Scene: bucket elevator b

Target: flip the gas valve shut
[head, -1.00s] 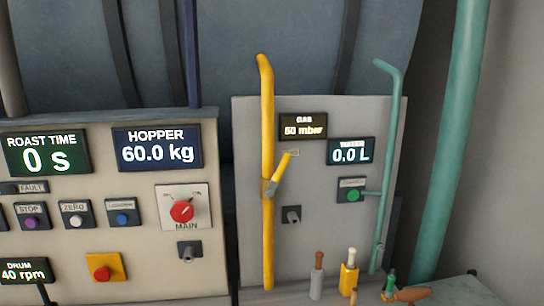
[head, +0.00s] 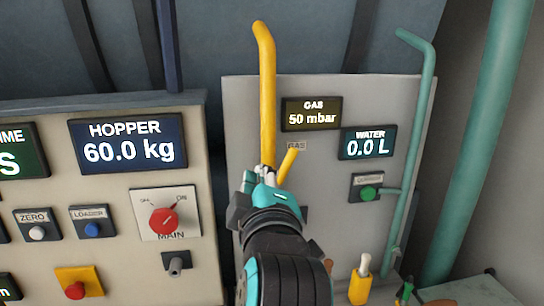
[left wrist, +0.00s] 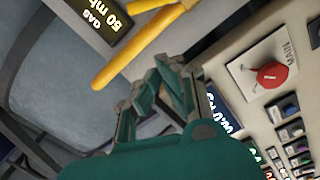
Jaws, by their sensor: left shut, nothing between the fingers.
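The yellow gas pipe (head: 266,90) runs up the grey panel. Its slanted yellow valve lever (head: 289,163) points up and to the right, with its lower part hidden behind my left gripper (head: 264,178). The gripper is shut and empty, in front of the pipe beside the lever; I cannot tell whether it touches either. In the left wrist view, the gripper's closed fingers (left wrist: 158,92) are near the yellow pipe (left wrist: 125,55), and part of the lever (left wrist: 148,4) shows at the top edge. The gas display (head: 311,115) reads 50 mbar.
The water display (head: 368,144), a green button (head: 367,193) and a green pipe (head: 415,140) are to the right. The control panel with the red main knob (head: 164,221) is to the left. Handled tools, one yellow (head: 361,282), stand low on the right.

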